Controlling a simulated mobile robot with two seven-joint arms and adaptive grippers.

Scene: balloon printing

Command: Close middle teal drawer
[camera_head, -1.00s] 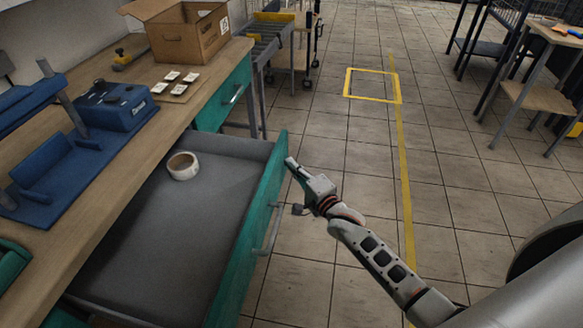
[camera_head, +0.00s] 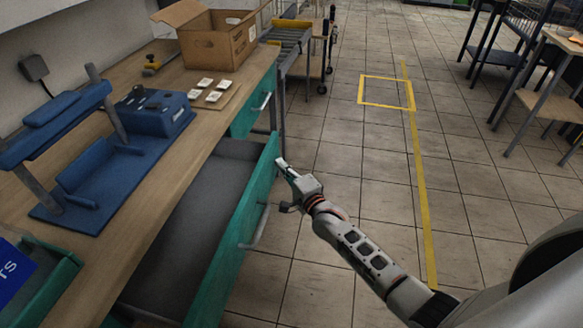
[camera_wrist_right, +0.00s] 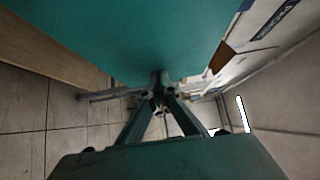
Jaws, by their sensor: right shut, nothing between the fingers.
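The middle teal drawer (camera_head: 235,240) is partly open and sticks out from the wooden workbench (camera_head: 150,215). Its grey inside shows as a narrowing strip, and it looks empty where I can see. A metal handle (camera_head: 258,230) is on its outer face. My right gripper (camera_head: 281,164) is shut with nothing in it, at the far end of the drawer front. In the right wrist view its fingertips (camera_wrist_right: 158,80) meet the teal front (camera_wrist_right: 130,40), seemingly touching it. The handle (camera_wrist_right: 108,94) shows beside the fingers there. My left gripper is out of view.
A shut-looking teal drawer (camera_head: 252,108) lies farther along the bench. On the bench are a blue fixture (camera_head: 110,165), small white cards (camera_head: 209,90) and a cardboard box (camera_head: 215,42).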

